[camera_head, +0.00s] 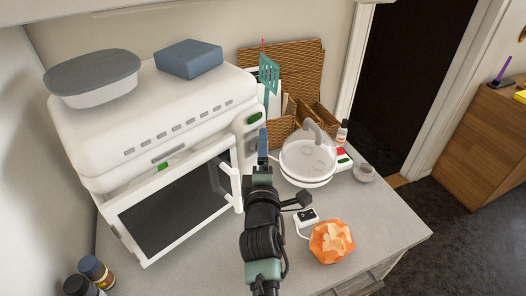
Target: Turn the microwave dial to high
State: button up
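The white microwave (163,112) stands at the left of the counter, with a dark-windowed door (180,210) on its front. I cannot make out the dial; my arm and gripper may cover part of the panel. My gripper (263,144) has blue fingertips and is just in front of or beside this panel. I see it from behind, and its finger gap and any contact do not show.
A grey-lidded dish (95,75) and a blue box (189,58) sit on the microwave. A clear-domed white appliance (308,160), a small white device (306,218) and an orange faceted object (331,242) stand right of my arm. Wicker trays (283,65) lean behind. Front-right counter (385,225) is clear.

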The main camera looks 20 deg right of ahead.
jog(key=c, duration=1.4)
jog(key=shift+o, duration=0.2)
jog(key=shift+r+p, duration=0.15)
jog(key=shift+p, duration=0.3)
